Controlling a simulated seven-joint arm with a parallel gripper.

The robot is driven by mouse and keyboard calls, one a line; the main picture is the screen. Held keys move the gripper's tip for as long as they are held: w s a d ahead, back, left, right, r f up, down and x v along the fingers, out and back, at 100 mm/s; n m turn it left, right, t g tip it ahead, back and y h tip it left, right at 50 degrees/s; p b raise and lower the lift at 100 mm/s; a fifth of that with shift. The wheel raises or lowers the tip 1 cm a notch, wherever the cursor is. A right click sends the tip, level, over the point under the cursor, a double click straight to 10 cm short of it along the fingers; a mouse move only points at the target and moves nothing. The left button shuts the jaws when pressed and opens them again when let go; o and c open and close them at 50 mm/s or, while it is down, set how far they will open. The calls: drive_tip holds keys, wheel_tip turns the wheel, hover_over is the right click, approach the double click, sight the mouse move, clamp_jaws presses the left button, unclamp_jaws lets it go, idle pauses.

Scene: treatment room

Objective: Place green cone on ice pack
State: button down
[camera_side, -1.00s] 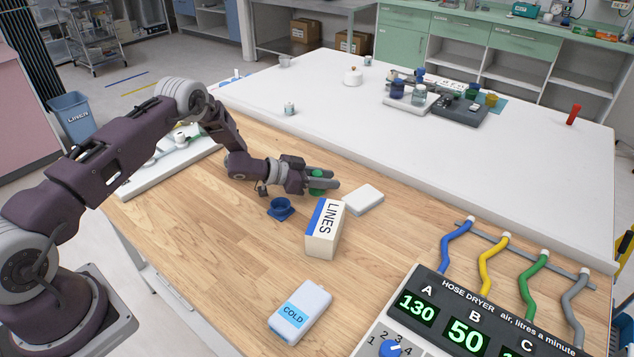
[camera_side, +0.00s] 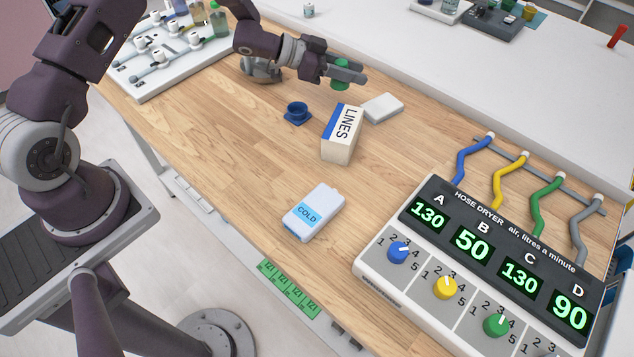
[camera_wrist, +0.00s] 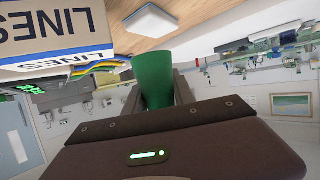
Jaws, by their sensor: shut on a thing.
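My gripper (camera_side: 348,74) is shut on the green cone (camera_side: 341,72) and holds it above the wooden table, behind the LINES box. The wrist view shows the green cone (camera_wrist: 153,78) between the fingers, its wide end toward the top of the picture; the fingers hide part of it. The ice pack (camera_side: 313,212), a white block with a blue COLD label, lies flat on the wooden table nearer the camera, left of the hose dryer. The cone is well apart from it.
The LINES box (camera_side: 341,134) stands between my gripper and the ice pack. A blue cone on a square base (camera_side: 297,113) and a white block (camera_side: 382,108) are near it. The hose dryer (camera_side: 478,275) is at the right. Wood around the ice pack is clear.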

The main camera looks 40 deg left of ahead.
sight(325, 216)
drive_tip(key=s+d+m+g+h, duration=0.1)
drive_tip(key=s+d, duration=0.2)
drive_tip(key=s, duration=0.1)
drive_tip(key=s+d+m+g+h, duration=0.1)
drive_tip(key=s+d+m, duration=0.1)
drive_tip(key=s+d, duration=0.1)
drive_tip(key=s+d+m+g+h, duration=0.1)
drive_tip(key=s+d+g, duration=0.1)
drive_tip(key=s, duration=0.3)
drive_tip(key=shift+d+r, duration=0.35)
drive_tip(key=shift+d, duration=0.4)
drive_tip(key=s+d+r+m+g+h, duration=0.1)
drive_tip(key=s+d+r+m+g, duration=0.15)
drive_tip(key=s, duration=0.55)
drive_tip(key=s+d+r+m+g, duration=0.1)
drive_tip(key=s+d+m+g, duration=0.25)
drive_tip(key=s, duration=0.35)
drive_tip(key=f, duration=1)
drive_tip(key=shift+s+d, duration=0.2)
drive_tip(key=shift+d, duration=0.1)
drive_tip(key=shift+f, duration=0.1)
drive_tip(key=shift+f, duration=0.1)
drive_tip(key=c, duration=1)
unclamp_jaws()
drive_tip(key=shift+c, duration=0.2)
